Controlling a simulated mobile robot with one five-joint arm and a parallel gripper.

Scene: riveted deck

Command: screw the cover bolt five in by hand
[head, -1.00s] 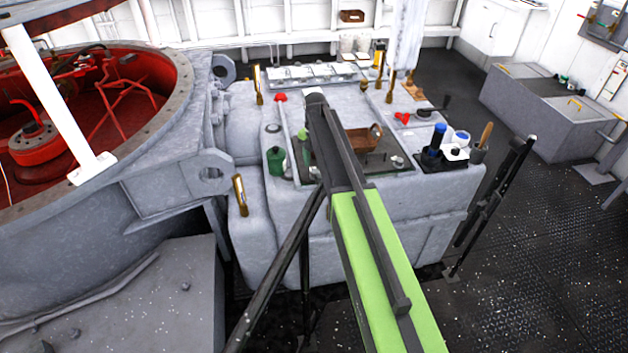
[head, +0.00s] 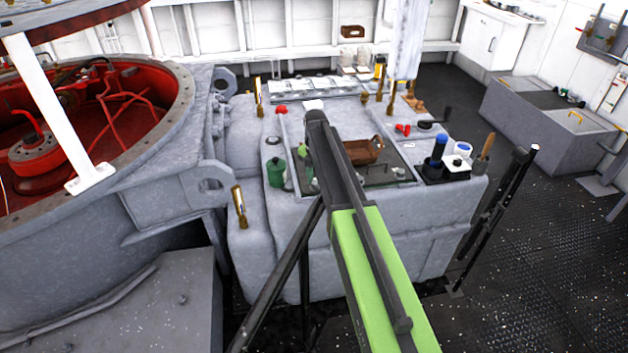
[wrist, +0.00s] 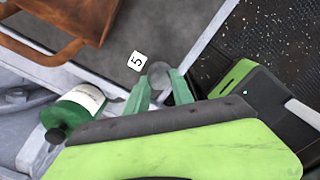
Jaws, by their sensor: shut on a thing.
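In the wrist view my gripper (wrist: 161,86) has its green fingers closed around the grey round head of a bolt (wrist: 158,70). A white tag marked 5 (wrist: 137,61) sits beside it. The bolt stands at the grey rim of the dark cover panel (wrist: 105,52). Its shank and thread are hidden, so how deep it sits cannot be seen. In the head view the dark panel (head: 385,176) lies on top of the grey housing (head: 270,230). My arm blocks the view of the gripper and bolt there.
A green bottle (wrist: 76,110) is close left of my gripper; a green can (head: 276,170) stands at the housing's left. A black tray (head: 446,174) with bottles is at the right. Deck floor (head: 530,250) is open at right.

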